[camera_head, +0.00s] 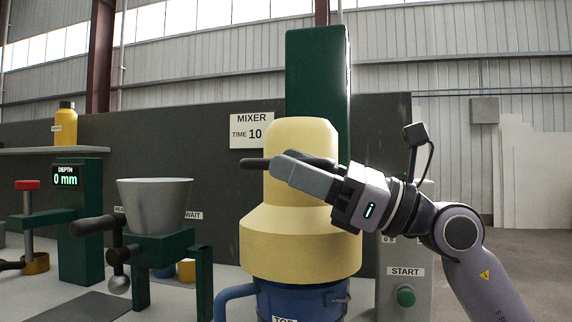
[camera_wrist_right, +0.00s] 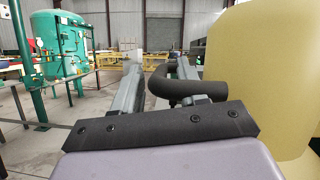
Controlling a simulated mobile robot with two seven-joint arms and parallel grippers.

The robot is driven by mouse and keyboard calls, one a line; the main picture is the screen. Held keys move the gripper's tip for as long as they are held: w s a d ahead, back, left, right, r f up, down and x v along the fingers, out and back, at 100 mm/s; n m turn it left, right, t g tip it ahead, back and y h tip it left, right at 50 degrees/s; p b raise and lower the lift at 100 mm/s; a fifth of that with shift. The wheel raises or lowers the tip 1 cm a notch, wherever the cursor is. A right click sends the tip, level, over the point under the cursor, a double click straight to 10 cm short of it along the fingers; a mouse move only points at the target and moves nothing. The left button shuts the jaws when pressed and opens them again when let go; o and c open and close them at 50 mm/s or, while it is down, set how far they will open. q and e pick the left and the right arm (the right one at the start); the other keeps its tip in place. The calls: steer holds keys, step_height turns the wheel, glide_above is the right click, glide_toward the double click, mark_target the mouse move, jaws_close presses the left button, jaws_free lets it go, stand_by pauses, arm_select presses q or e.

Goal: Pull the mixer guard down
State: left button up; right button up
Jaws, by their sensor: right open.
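The mixer guard (camera_head: 300,245) is a pale yellow stepped cover in front of the dark green mixer column (camera_head: 318,75). Its lower edge sits around the top of a blue vessel (camera_head: 290,298). A black bar handle (camera_wrist_right: 178,88) sticks out from the guard (camera_wrist_right: 262,70) in the right wrist view. My right gripper (camera_head: 284,168) lies across the guard's upper part, pointing left. In the wrist view its fingers (camera_wrist_right: 157,80) are apart, with the handle's outer bar between them, not clamped. The gripper hides part of the guard in the head view. My left gripper is out of view.
A grey panel with a green START button (camera_head: 405,296) stands right of the vessel. A grey funnel (camera_head: 155,203) on a green stand is left of it, with a black lever (camera_head: 95,225). A depth display (camera_head: 66,177) stands further left.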

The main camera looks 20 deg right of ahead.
steer(key=shift+b+v, duration=0.45)
steer(key=shift+v, duration=2.2)
